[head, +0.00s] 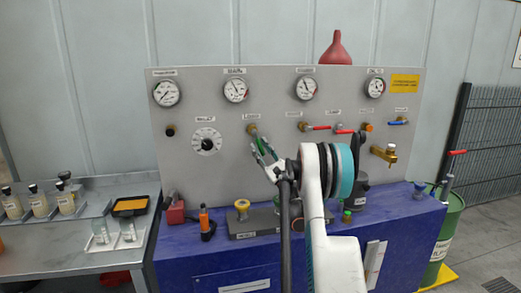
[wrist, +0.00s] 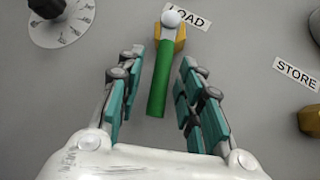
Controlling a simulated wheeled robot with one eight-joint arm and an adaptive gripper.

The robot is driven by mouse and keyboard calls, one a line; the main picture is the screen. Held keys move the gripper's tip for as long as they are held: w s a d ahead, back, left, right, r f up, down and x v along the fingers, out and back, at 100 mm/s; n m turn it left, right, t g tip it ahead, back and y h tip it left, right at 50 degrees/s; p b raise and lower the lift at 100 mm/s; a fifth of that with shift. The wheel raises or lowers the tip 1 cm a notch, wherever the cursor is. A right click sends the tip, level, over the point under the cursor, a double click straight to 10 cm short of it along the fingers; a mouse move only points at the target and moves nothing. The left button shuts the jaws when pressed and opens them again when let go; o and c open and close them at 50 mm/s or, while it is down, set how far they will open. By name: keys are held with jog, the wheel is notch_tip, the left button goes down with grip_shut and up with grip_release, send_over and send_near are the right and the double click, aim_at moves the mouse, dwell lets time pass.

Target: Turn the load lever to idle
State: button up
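The load lever (wrist: 161,80) has a green handle on a brass fitting with a pale round cap, just by the LOAD label (wrist: 188,16) in the wrist view. Its handle points down the picture, leaning slightly left. My gripper (wrist: 158,95) is open, with one teal-padded finger on each side of the handle and a gap to both. In the head view my gripper (head: 264,152) is at the panel, below the load lever's brass fitting (head: 252,129); it partly hides the green handle.
The grey panel (head: 225,170) carries several gauges, a dial (head: 206,142) on the left, and red-handled levers (head: 318,128) to the right. Below it a blue bench top (head: 180,234) holds a red block (head: 175,211), an orange-topped item (head: 206,222) and a brass knob (head: 242,207).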

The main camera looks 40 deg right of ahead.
jog(key=v, duration=0.7)
jog(key=shift+f, duration=0.1)
